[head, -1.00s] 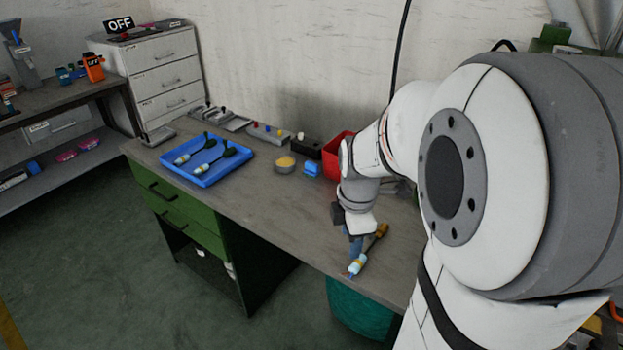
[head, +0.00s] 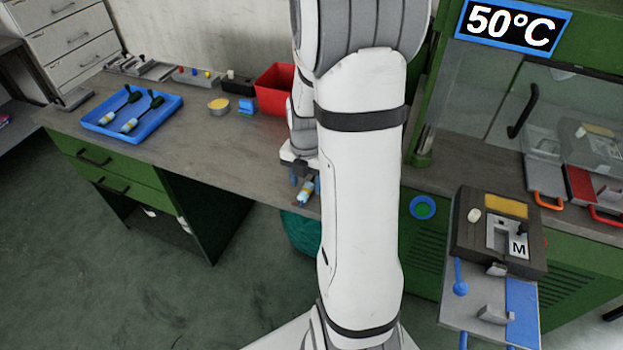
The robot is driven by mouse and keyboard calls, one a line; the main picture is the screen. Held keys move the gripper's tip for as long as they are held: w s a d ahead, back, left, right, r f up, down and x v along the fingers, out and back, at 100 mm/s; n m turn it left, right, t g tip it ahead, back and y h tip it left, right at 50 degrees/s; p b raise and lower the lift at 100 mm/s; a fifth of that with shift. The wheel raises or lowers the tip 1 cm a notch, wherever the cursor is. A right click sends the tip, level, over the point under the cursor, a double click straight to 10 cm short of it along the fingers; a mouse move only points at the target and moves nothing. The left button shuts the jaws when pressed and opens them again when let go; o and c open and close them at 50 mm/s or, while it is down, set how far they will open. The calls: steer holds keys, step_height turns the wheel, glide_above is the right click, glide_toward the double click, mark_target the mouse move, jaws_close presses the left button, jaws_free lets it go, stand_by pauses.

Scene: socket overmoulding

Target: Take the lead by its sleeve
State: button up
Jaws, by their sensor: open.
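A lead (head: 305,196) lies at the front edge of the workbench, with its pale blue and whitish end showing. The rest of it is hidden behind my gripper and arm. My gripper (head: 305,182) points down over this lead with its blue fingers open. One finger shows on each side of the lead, but I cannot tell whether they touch it. Two more leads (head: 122,105) with dark green ends and pale sleeves lie in a blue tray (head: 92,128) at the left of the bench.
A green machine with a 50°C display (head: 513,25) and a device marked M (head: 500,238) are at right. The bench middle is clear.

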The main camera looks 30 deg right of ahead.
step_height(320, 180, down, 2)
steer(key=shift+f, duration=0.1)
jaws_close()
stand_by(0.5)
